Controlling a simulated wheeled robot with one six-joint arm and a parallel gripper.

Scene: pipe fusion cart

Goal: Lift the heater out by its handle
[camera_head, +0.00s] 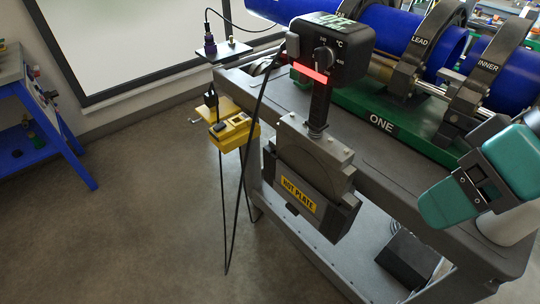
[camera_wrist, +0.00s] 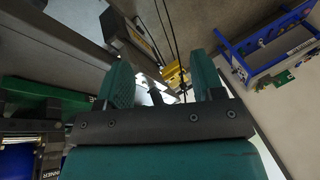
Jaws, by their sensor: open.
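The heater is in the head view, upright at the cart's near left end. Its black control box (camera_head: 330,50) has a dial and a red bar across its lower front. A black upright grip (camera_head: 320,105) runs down from the box into a grey holder (camera_head: 312,155) with a yellow "HOT PLATE" label (camera_head: 298,195). The heated plate is hidden inside. In the wrist view my gripper (camera_wrist: 162,78) has two teal fingers spread apart, with nothing held between them. In the head view my teal wrist and gripper housing (camera_head: 485,178) is at the right, clear of the heater.
The grey cart (camera_head: 400,190) carries a green base (camera_head: 425,135) and a blue pipe (camera_head: 420,40) in dark clamps marked "LEAD" and "INNER". Black cables and a yellow box (camera_head: 234,130) are left of the heater. A blue bench (camera_head: 35,110) stands far left. Floor is open between.

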